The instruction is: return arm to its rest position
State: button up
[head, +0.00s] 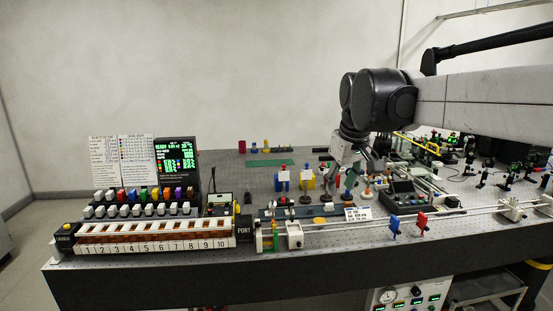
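My arm reaches in from the right edge in the head view, with its large black joint high over the right half of the bench. My gripper (349,177) hangs below it, pointing down among small parts on the bench. Its fingers are small and overlap the objects behind them. I cannot tell whether they are open or shut, or whether they touch anything.
The perforated bench (150,262) holds a numbered rack (160,247), rows of coloured-cap vials (140,203), a dark display (176,160) and a control box (404,198). A rail with a blue holder (394,225) and a red holder (422,221) runs along the front right. Optics crowd the back right.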

jog(key=s+d+f+m+t, duration=0.1)
jog(key=s+d+f+m, duration=0.1)
jog(key=s+f, duration=0.5)
jog(key=s+d+f+m+t, duration=0.2)
jog(key=s+f, duration=0.5)
jog(key=s, duration=1.3)
jog(key=shift+d+m+b, duration=0.25)
jog(key=shift+m+b, duration=0.05)
jog(key=shift+m, duration=0.1)
jog(key=shift+f, duration=0.15)
notch_tip(320, 180, down, 21)
jog(key=b, duration=2.1)
